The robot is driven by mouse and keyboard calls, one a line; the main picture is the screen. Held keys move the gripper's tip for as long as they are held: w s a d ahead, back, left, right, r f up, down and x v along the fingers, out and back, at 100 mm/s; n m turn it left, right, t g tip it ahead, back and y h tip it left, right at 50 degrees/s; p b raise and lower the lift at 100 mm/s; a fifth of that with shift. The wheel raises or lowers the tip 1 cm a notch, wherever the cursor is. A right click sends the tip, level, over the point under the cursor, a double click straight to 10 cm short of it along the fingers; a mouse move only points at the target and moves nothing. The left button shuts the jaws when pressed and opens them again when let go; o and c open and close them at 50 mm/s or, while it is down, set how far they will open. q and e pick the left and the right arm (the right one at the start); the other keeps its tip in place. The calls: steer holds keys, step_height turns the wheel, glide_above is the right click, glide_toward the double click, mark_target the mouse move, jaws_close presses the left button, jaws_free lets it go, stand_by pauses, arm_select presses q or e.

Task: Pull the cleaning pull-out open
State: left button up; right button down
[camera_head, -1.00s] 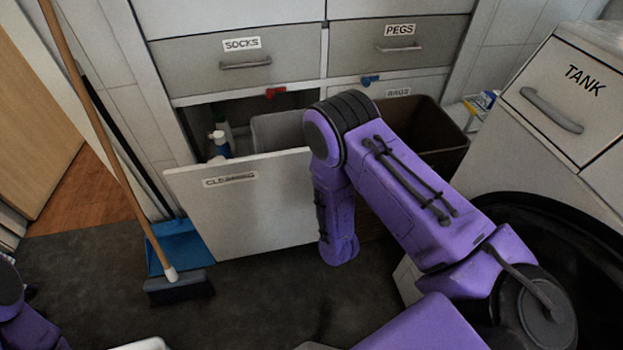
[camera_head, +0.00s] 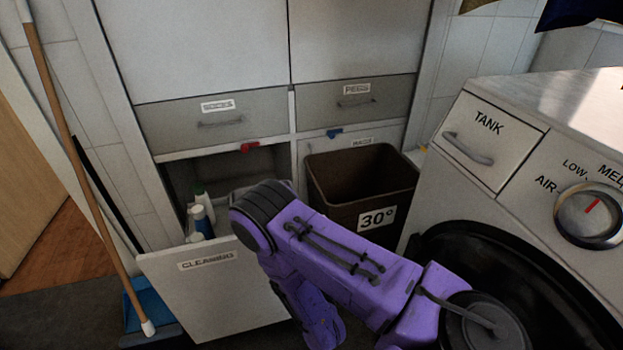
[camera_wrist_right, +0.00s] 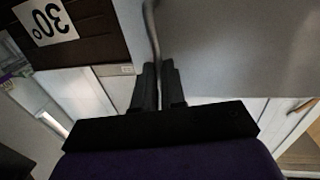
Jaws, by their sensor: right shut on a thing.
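The cleaning pull-out has a pale front panel (camera_head: 205,300) labelled CLEANING. In the head view the panel stands well out from the cabinet, with bottles (camera_head: 202,216) showing behind it. Its handle (camera_wrist_right: 152,30) is a thin metal bar in the right wrist view. My right gripper (camera_wrist_right: 158,72) has its dark fingers closed around that bar, close to the grey panel face. In the head view my purple right arm covers the panel's right side and hides the gripper and handle. My left gripper is not in view.
A brown bin (camera_head: 338,203) marked 30° stands right of the pull-out. A washing machine (camera_head: 445,210) fills the right side. A broom (camera_head: 80,180) and a blue dustpan (camera_head: 150,300) stand close to the panel's left edge. Closed drawers (camera_head: 215,122) are above.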

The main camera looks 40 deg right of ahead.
steer(key=shift+s, duration=0.1)
steer(key=c, duration=1.2)
jaws_free()
steer(key=v, duration=1)
steer(key=shift+s+a, duration=0.2)
